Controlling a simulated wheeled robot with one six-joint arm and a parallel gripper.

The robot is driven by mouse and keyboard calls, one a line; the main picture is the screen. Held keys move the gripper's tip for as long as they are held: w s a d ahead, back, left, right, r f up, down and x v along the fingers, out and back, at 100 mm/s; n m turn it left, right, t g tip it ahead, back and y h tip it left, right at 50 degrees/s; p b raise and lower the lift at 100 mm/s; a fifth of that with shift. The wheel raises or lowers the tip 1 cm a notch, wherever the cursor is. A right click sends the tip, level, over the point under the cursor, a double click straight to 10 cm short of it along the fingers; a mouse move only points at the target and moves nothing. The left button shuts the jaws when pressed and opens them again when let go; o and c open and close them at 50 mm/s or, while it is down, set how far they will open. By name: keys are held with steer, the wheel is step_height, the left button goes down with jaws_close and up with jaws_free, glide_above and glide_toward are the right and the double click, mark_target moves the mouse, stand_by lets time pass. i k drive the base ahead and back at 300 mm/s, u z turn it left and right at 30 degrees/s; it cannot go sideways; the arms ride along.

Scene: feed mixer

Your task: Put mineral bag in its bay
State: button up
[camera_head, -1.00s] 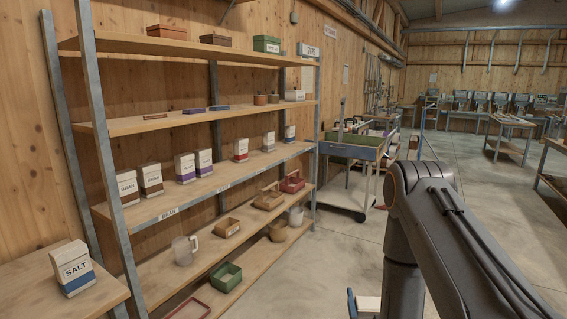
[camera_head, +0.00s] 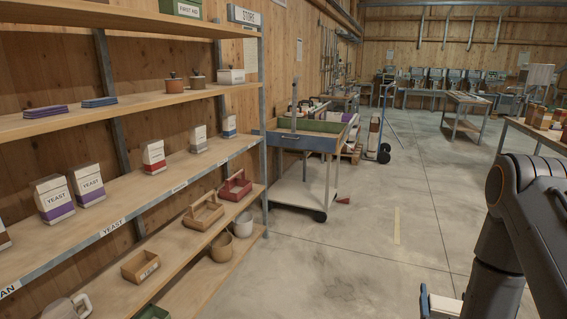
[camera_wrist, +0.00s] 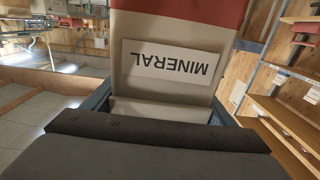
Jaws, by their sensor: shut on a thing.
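The mineral bag (camera_wrist: 172,28) is beige with a red band and a white label reading MINERAL, upside down in the wrist view. My gripper (camera_wrist: 160,108) is shut on it, with blue fingers at both sides of the bag. In the head view only a sliver of blue and pale parts shows at the bottom beside my arm. The bag shelf (camera_head: 127,197) stands at left with small edge labels; YEAST is readable, those farther right are not. On it stand two yeast bags (camera_head: 55,200), a red-banded bag (camera_head: 153,158), a grey-banded bag (camera_head: 198,139) and a blue-banded bag (camera_head: 229,127).
A blue-edged cart (camera_head: 300,141) stands past the shelf's far post (camera_head: 263,130). The lower shelf holds a red carrier (camera_head: 235,187), a wooden carrier (camera_head: 203,212) and other containers. Concrete floor (camera_head: 350,250) is open right of the shelf. A worktable (camera_head: 540,135) stands at right.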

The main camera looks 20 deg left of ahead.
mark_target(165, 177)
steer(key=u, duration=0.25)
steer(key=i, duration=1.15)
steer(key=u, duration=1.45)
steer(key=i, duration=0.65)
steer(key=u, duration=0.6)
